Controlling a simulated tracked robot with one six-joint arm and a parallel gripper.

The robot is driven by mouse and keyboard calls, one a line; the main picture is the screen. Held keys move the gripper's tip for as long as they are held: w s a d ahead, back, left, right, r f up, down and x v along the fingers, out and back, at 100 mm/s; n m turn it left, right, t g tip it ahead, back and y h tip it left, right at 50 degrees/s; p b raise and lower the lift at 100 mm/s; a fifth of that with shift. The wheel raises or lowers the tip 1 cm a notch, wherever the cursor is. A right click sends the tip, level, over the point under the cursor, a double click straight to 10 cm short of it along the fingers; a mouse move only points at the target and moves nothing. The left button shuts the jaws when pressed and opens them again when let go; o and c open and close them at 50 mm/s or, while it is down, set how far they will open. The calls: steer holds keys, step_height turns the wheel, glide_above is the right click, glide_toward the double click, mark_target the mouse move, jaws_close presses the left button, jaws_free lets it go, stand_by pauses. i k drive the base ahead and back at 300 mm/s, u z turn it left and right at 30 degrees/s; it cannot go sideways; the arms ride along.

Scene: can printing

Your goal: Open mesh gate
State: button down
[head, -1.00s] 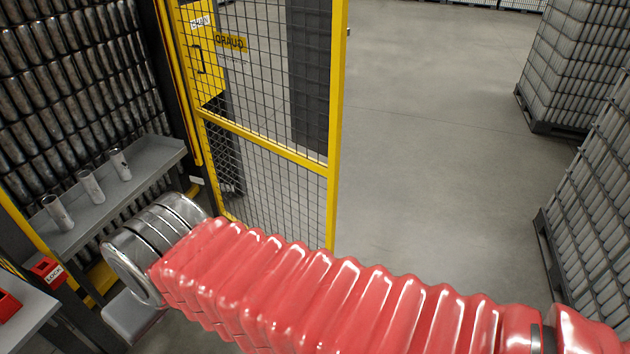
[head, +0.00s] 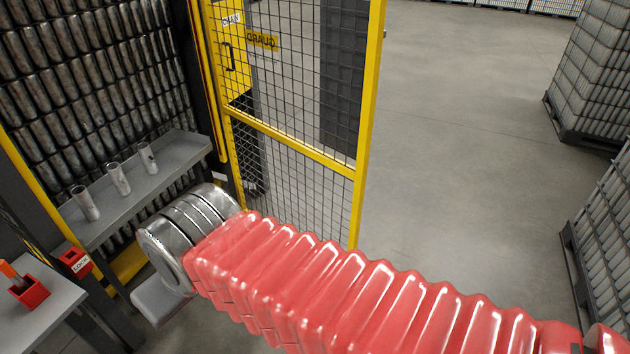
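The mesh gate (head: 300,135) has a yellow frame and dark wire mesh. It stands swung out from the machine, with its free edge (head: 366,130) toward the open floor. Its hinge side is by the yellow post at the left. My arm in its red ribbed sleeve crosses the lower picture and hides the gate's bottom right corner. The metal wrist end of my arm is at the left, in front of the machine opening. My gripper's fingers do not show clearly; a grey flat part lies below the wrist.
Several rows of cans (head: 100,90) fill the machine at left. A grey shelf (head: 180,150) holds three cans. A red lock box (head: 76,262) and a grey table (head: 45,320) with a red bin (head: 30,293) stand lower left. Caged can pallets (head: 592,85) line the right. Floor between is clear.

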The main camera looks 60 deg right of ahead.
mark_target(352, 32)
steer(key=i, duration=0.9)
steer(key=z, duration=0.05)
